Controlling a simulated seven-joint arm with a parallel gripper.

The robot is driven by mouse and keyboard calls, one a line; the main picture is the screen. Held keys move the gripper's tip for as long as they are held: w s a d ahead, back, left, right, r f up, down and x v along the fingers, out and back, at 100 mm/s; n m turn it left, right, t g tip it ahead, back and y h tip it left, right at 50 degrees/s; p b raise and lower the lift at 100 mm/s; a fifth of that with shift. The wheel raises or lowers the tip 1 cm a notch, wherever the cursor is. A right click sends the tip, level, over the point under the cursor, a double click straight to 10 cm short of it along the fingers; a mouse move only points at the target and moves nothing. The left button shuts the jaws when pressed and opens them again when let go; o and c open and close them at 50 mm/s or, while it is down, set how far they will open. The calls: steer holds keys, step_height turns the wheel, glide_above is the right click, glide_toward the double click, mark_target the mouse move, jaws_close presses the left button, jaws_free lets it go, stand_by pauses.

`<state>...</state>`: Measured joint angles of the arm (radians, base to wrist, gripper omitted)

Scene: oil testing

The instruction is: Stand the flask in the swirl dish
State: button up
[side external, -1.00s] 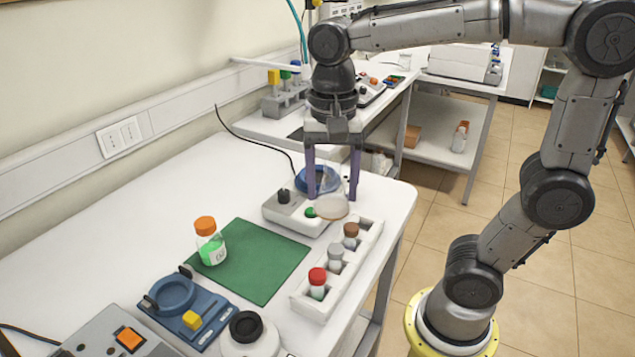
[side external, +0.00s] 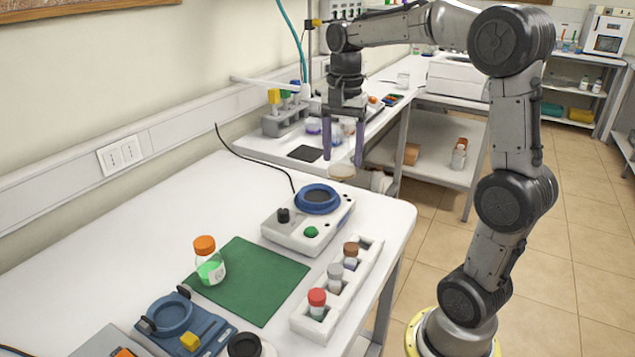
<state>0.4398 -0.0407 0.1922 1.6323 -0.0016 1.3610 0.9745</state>
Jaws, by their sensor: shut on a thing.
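My gripper (side external: 343,150) is shut on a clear flask and holds it in the air. The flask's pale round base (side external: 341,171) shows below the fingers; its upper part is faint against the background. A blue round dish (side external: 317,198) sits on top of a white device with a black knob and a green button. The dish looks empty. The flask shows above and slightly right of this dish in the picture, clear of it. A second blue round dish (side external: 172,314) sits on a blue base at the front left.
A rack (side external: 338,290) with several capped vials stands in front of the device. An orange-capped bottle (side external: 208,262) with green liquid stands on a green mat (side external: 258,280). The white table top is clear at the back left.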

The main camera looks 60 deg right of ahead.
steer(key=w+d+f, duration=0.1)
steer(key=w+f, duration=0.1)
steer(key=w+d+f, duration=0.1)
steer(key=w+f, duration=0.1)
steer(key=w, duration=0.1)
steer(key=w+d+f, duration=0.1)
steer(key=w+f, duration=0.1)
steer(key=shift+w+d+f, duration=0.15)
steer(key=shift+d+f, duration=0.05)
steer(key=shift+f, duration=0.2)
steer(key=shift+w+d+f, duration=0.1)
steer(key=shift+w+f, duration=0.1)
steer(key=shift+f, duration=0.8)
steer(key=shift+w+d+f, duration=0.1)
steer(key=shift+w+f, duration=0.05)
steer(key=shift+f, duration=0.8)
steer(key=shift+f, duration=0.15)
steer(key=o, duration=1.4)
steer(key=shift+o, duration=0.2)
